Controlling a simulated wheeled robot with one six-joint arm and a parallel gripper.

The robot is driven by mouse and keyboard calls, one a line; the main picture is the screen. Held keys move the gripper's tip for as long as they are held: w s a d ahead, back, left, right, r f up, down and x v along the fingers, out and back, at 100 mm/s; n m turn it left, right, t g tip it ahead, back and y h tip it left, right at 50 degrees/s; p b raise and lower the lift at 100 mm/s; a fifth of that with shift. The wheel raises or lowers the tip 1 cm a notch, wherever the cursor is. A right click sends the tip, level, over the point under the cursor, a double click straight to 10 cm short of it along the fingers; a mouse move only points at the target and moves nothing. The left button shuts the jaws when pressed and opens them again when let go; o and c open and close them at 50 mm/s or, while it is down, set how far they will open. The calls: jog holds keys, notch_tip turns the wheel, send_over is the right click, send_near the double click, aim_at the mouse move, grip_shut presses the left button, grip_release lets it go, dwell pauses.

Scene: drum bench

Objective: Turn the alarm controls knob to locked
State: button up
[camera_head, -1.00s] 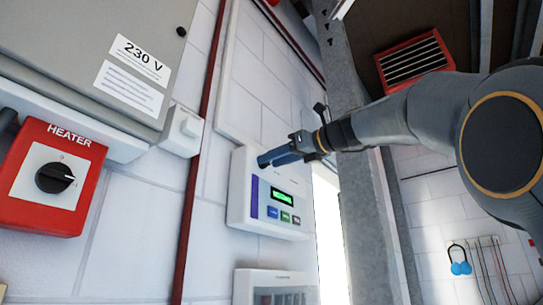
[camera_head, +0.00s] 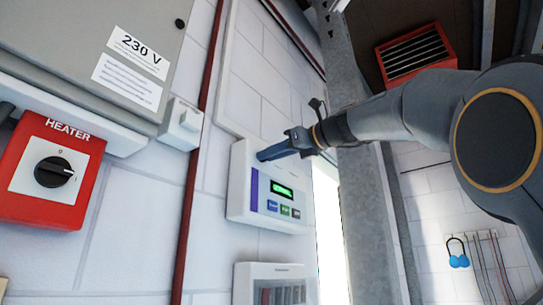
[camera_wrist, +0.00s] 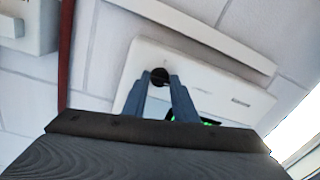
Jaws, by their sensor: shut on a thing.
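The alarm controls panel (camera_head: 240,205) is a white wall box with a lit green display (camera_head: 282,190) and several coloured buttons below it. My gripper (camera_head: 263,155) reaches its upper part from the right. In the wrist view the panel (camera_wrist: 235,97) is tilted, and its round black knob (camera_wrist: 160,76) sits between my two blue-grey fingertips (camera_wrist: 160,82), which are shut on it. A small mark shows just above the knob. The knob is hidden by the fingers in the head view. I cannot tell where its pointer stands.
A red heater switch box (camera_head: 40,205) with its own black knob is at the left. Above it is a grey 230 V cabinet (camera_head: 90,30). A red pipe (camera_head: 190,220) runs left of the panel. Another white box (camera_head: 275,270) is below it. A grey post (camera_head: 355,220) stands right.

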jog(key=shift+w+d+f+n+y+b, duration=0.2)
jog(key=shift+n+b, duration=0.95)
jog(key=shift+n, duration=1.8)
jog(key=shift+s+a+n+y+b, duration=0.2)
jog(key=shift+n+b, duration=0.9)
jog(key=shift+n, duration=1.8)
jog(key=shift+w+d+f+n+y+b, duration=0.1)
jog(key=shift+w+n+y+b, duration=0.2)
jog(key=shift+n+b, duration=1.75)
jog(key=shift+n+p, duration=0.9)
jog(key=shift+n, duration=0.2)
jog(key=o, duration=1)
jog(key=shift+s+r, duration=0.1)
jog(key=shift+s, duration=0.05)
jog(key=shift+d, duration=0.1)
